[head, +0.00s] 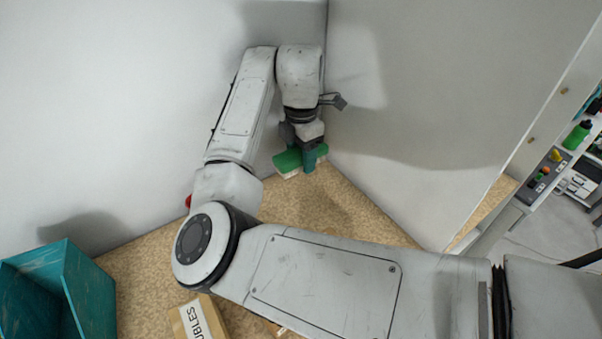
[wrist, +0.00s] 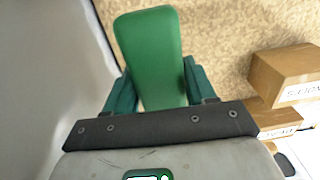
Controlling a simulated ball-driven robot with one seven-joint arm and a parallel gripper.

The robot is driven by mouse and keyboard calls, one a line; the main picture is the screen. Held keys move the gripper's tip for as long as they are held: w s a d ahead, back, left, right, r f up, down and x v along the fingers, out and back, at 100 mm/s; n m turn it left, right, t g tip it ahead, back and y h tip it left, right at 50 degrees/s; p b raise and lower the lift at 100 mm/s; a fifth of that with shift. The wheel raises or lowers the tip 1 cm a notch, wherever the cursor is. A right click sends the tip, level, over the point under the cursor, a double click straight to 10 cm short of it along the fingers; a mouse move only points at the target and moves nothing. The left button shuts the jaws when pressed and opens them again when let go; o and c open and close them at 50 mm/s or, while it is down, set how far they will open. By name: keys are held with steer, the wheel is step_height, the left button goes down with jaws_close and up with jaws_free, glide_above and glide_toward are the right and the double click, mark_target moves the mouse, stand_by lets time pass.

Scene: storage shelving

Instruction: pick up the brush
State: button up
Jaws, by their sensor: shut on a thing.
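The brush has a green back (wrist: 149,55) and shows between my two gripper fingers in the wrist view. In the head view the brush (head: 289,162) has a green top and pale bristles below, near the back corner of the shelf. My gripper (head: 304,158) is shut on the brush, with one dark green finger on each side of it. In the wrist view my gripper (wrist: 155,90) covers the near end of the brush. I cannot tell exactly how far the bristles are from the shelf surface.
The speckled tan shelf surface (head: 340,205) is bounded by pale walls. A teal open bin (head: 88,290) stands at the lower left. A cardboard box (head: 197,318) lies at the front; boxes (wrist: 285,75) show at right in the wrist view. A red thing is partly hidden behind my arm.

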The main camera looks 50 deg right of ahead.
mark_target(301, 151)
step_height(301, 151, up, 3)
steer(key=shift+s+a, duration=0.1)
steer(key=s+a+b, duration=0.1)
steer(key=s+a, duration=1)
steer(key=a, duration=0.5)
steer(key=o, duration=0.5)
steer(key=c, duration=0.4)
steer(key=shift+o, duration=0.2)
